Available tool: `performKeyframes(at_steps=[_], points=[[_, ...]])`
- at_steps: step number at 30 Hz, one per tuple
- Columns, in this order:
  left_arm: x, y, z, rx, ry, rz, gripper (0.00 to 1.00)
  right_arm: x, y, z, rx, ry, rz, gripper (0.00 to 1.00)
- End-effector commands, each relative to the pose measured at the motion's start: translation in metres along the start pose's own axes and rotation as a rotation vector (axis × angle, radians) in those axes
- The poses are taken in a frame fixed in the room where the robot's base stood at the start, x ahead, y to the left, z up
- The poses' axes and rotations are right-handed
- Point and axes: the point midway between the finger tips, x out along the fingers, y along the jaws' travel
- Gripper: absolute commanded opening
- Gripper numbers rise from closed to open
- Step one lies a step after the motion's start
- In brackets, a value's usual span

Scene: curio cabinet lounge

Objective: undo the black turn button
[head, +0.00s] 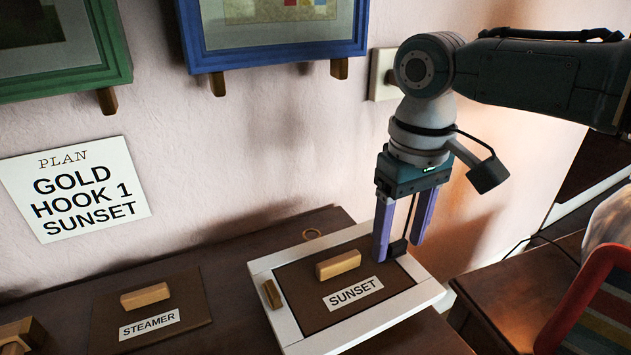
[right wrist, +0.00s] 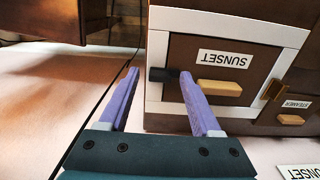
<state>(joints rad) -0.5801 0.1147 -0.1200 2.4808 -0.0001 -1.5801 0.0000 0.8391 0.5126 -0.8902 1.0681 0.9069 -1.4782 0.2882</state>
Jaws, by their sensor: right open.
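The black turn button (head: 397,248) sits at the right side of a white frame (head: 430,292), by the edge of its brown back panel (head: 305,306) labelled SUNSET. My right gripper (head: 398,252) points down with its two purple fingers apart, one on each side of the black button. In the right wrist view the black button (right wrist: 161,75) shows between the open fingertips (right wrist: 159,73); I cannot tell whether they touch it. A wooden turn button (head: 271,293) is at the frame's left side. A wooden block handle (head: 338,264) stands on the panel. My left gripper is not in view.
A brown panel labelled STEAMER (head: 192,325) with a wooden handle lies to the left. A PLAN card (head: 75,190) is on the wall, below green and blue framed pictures (head: 280,55). A red-framed chair (head: 585,300) and a lower wooden surface (head: 520,290) are at right.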

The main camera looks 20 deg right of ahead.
Motion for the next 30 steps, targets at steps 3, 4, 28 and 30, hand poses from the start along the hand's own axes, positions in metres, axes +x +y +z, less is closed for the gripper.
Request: performKeyframes(at_steps=[3, 4, 28, 30], points=[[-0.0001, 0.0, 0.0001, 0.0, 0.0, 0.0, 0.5, -0.0003, -0.0001, 0.0, 0.0, 0.0, 0.0, 0.6], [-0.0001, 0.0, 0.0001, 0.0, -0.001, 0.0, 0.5, -0.0003, -0.0001, 0.0, 0.0, 0.0, 0.0, 0.57], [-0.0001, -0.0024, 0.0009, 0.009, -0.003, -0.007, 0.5, -0.0008, -0.0001, -0.0001, -0.002, 0.0, 0.0, 0.0], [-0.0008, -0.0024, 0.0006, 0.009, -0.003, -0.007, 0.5, -0.001, -0.0001, -0.0001, -0.009, 0.0, 0.0, 0.0]])
